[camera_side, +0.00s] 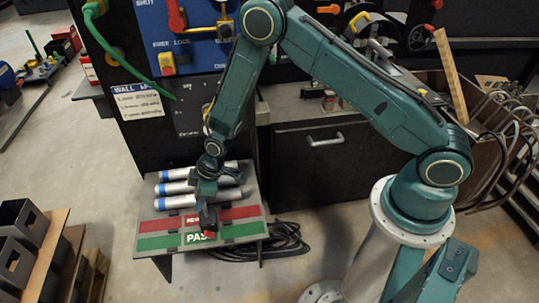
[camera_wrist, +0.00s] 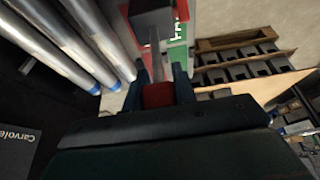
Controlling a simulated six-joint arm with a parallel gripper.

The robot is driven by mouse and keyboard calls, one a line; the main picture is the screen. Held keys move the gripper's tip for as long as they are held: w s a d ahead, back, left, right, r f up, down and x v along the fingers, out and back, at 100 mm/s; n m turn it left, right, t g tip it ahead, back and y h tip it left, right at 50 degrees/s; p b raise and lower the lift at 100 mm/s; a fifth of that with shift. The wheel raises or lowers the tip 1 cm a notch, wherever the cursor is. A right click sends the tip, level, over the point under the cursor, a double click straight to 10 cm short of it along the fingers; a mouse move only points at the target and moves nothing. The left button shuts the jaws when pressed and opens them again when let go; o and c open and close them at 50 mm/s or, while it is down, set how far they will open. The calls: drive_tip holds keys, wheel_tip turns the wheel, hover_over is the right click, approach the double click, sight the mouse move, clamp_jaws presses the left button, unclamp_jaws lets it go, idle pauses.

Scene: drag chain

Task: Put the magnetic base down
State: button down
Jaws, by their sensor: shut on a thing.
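The magnetic base shows in the wrist view as a dark block (camera_wrist: 152,18) with a thin metal post and a red part (camera_wrist: 158,95). My gripper (camera_wrist: 159,80) is shut on it, with the red part between the two dark fingers. In the side view my gripper (camera_side: 207,200) points down over the small table, and the dark base (camera_side: 209,216) shows small below it, by the red and green strips. The red strip (camera_side: 240,212) and the green strip marked "PAS" (camera_side: 160,242) lie along the table's front. I cannot tell whether the base touches the table.
Several silver cylinders with blue bands (camera_side: 172,188) lie behind the strips, close to my gripper. A dark panel with a blue board (camera_side: 195,52) stands behind. A wooden pallet with dark square boxes (camera_side: 22,222) is at left. Black cable (camera_side: 285,243) lies coiled beside the table.

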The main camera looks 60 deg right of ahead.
drive_tip(key=shift+w+f, duration=0.1)
drive_tip(key=shift+f, duration=0.05)
idle(0.3)
drive_tip(key=c, duration=1.1)
unclamp_jaws()
drive_tip(key=shift+f, duration=0.1)
drive_tip(key=shift+s+v, duration=0.15)
drive_tip(key=shift+v, duration=3.3)
drive_tip(key=shift+s+v, duration=0.1)
drive_tip(key=shift+v, duration=3.4)
